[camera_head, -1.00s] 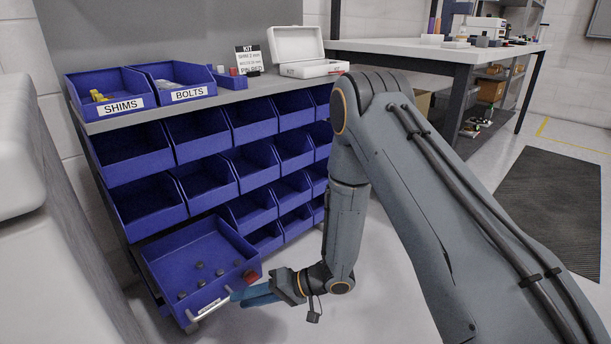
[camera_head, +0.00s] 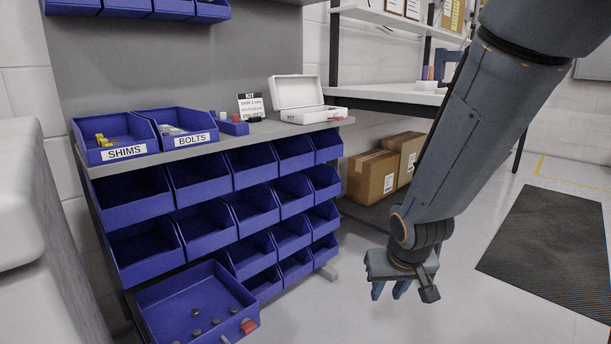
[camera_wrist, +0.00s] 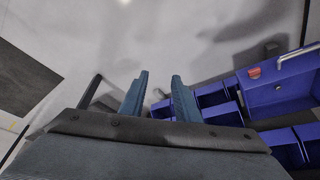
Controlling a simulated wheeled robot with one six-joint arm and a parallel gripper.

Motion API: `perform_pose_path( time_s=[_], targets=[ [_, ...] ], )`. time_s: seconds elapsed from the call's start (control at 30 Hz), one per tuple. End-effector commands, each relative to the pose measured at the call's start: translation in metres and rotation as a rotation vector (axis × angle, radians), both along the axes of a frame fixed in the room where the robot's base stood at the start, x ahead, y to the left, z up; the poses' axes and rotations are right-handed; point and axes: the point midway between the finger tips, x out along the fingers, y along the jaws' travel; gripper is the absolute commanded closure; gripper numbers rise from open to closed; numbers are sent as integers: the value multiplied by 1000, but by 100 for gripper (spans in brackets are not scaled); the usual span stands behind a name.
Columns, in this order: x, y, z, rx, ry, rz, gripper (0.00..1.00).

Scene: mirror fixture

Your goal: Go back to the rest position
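My gripper (camera_head: 391,292) hangs over bare floor to the right of the blue bin rack in the head view, pointing down. In the wrist view my gripper (camera_wrist: 158,88) shows two blue fingers standing apart with nothing between them. The pulled-out blue drawer (camera_head: 165,292) at the lower left holds several small dark parts and has a red piece at its front right corner. The drawer also shows at the right of the wrist view (camera_wrist: 268,98), with its handle. My gripper is well clear of it.
The shelf carries a SHIMS bin (camera_head: 122,153), a BOLTS bin (camera_head: 192,141), a KIT card (camera_head: 250,106) and an open white case (camera_head: 312,115). Cardboard boxes (camera_head: 373,176) sit under the bench behind my arm. A black mat (camera_head: 555,250) lies on the right; floor between is clear.

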Motion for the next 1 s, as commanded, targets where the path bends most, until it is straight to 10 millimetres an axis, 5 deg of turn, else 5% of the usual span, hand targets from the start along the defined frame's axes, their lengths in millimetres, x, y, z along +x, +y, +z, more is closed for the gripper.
perform_pose_path(
  time_s=[0.43,0.77,1.0],
  targets=[
    [-92,-15,26,14,174,-31,71],
    [-109,46,40,23,209,101,71],
    [-142,105,56,33,254,242,71]
  ],
)
